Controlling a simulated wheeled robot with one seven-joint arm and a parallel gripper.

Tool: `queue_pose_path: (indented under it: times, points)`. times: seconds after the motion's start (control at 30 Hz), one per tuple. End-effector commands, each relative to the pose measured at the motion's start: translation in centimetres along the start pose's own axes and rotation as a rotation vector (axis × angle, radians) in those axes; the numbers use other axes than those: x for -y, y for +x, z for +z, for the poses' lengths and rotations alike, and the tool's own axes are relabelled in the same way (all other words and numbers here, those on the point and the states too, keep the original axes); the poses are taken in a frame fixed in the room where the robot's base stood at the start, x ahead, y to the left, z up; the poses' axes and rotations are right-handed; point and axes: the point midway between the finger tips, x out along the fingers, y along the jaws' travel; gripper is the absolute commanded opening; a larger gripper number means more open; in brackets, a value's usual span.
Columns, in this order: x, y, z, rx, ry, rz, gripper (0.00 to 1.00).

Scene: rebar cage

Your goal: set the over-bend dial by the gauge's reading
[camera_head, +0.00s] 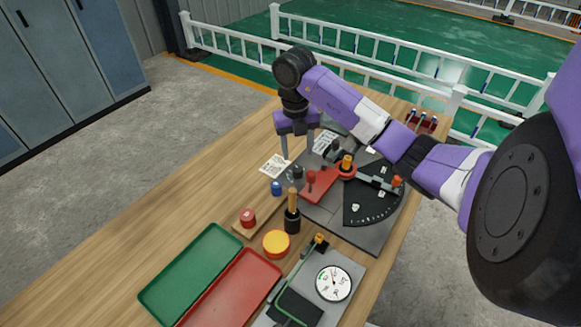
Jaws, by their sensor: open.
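A round white gauge (333,284) with a needle sits at the front right of the table; its reading is too small to tell. A wire frame with a yellow tip (319,240) stands beside it on the same grey plate. Behind it is a bending device with a red lever (319,184) and a black fan-shaped scale (372,207) with white marks. I cannot tell for certain which part is the over-bend dial. My gripper (298,155) is open, pointing down above the table's back part, left of the device, with nothing visible between its fingers.
A green tray (192,270) and a red tray (231,289) lie empty at the front left. A red knob on a wooden block (247,218), a yellow disc (276,244), a wooden-handled tool (292,212) and a blue piece (277,187) stand between.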

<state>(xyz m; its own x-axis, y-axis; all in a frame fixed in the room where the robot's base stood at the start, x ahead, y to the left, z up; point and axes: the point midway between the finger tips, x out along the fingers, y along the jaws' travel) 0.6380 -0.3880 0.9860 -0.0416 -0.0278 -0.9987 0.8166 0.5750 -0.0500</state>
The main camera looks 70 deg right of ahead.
Motion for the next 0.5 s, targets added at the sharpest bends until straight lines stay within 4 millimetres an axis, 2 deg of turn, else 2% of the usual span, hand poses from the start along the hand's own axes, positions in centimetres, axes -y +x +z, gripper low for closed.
queue_pose_path:
  times: [0.5]
  points:
    - [-0.3, 6.7, -0.1, 0.000, -0.001, 0.007, 0.53]
